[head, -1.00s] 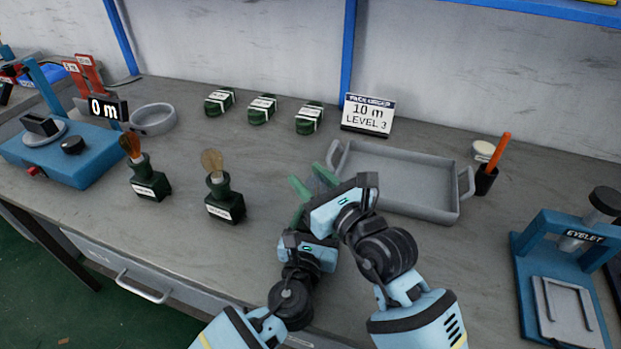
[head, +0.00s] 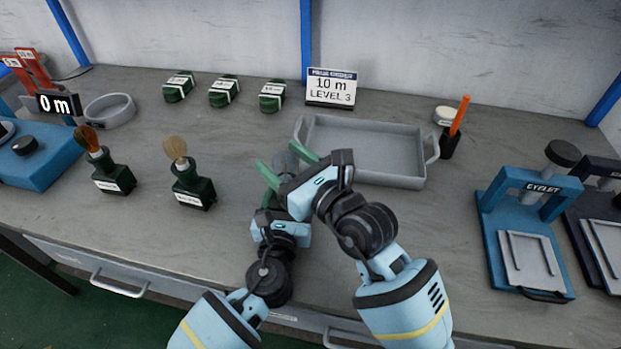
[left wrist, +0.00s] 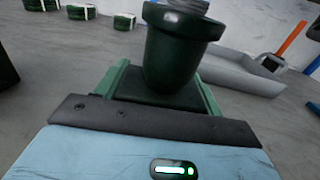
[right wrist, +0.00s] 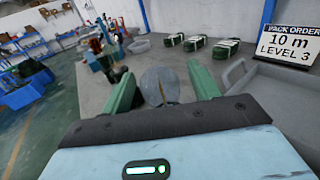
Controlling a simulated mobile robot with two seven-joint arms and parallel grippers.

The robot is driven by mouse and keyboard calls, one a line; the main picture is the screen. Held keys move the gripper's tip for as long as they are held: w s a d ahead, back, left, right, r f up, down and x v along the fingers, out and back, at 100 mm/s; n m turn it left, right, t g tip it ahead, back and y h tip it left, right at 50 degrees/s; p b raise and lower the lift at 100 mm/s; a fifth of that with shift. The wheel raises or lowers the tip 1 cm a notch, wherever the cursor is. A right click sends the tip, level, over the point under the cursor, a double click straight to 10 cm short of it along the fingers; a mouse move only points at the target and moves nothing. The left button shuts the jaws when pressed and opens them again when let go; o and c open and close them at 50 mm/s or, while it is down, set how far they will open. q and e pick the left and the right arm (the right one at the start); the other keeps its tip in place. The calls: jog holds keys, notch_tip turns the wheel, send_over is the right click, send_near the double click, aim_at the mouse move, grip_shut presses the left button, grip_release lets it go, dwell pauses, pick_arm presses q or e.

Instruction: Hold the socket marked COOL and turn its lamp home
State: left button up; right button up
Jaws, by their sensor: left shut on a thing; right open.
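A dark green socket (left wrist: 172,62) is held in my left gripper (left wrist: 160,85), seen in the left wrist view. A grey threaded lamp base (left wrist: 186,5) shows at its mouth. The label on this socket is hidden. The clear glass lamp (right wrist: 160,86) stands between the fingers of my right gripper (right wrist: 158,92), which is open around it. In the head view the right gripper (head: 288,168) reaches over the left one, and the lamp (head: 285,160) shows between its green fingers. The left fingertips are hidden there.
Two labelled green sockets with amber lamps, one (head: 112,178) and another (head: 192,188), stand to the left, labels unreadable. A grey tray (head: 424,182) lies behind right, with a sign (head: 331,88) behind it. An eyelet press (head: 490,245) stands at right. The bench front is clear.

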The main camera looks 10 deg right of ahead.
jog(key=v, duration=1)
jog(key=shift+s, duration=0.1)
jog(key=w+a+r+n+g+y, duration=0.1)
jog(key=w+a+r+n+g, duration=0.1)
jog(key=a+n+g, duration=0.95)
jog(key=w+d+r+m+g+h, duration=0.1)
jog(key=w+d+r+g+h, duration=0.2)
jog(key=w+d+r+h, duration=0.5)
jog(key=shift+y, duration=0.4)
jog(key=x, duration=0.3)
jog(key=s+d+x, duration=0.1)
jog(key=x, duration=0.6)
jog(key=shift+s+d+f, duration=0.2)
jog(key=shift+s+f, duration=0.15)
jog(key=shift+f, duration=0.15)
jog(key=c, duration=1)
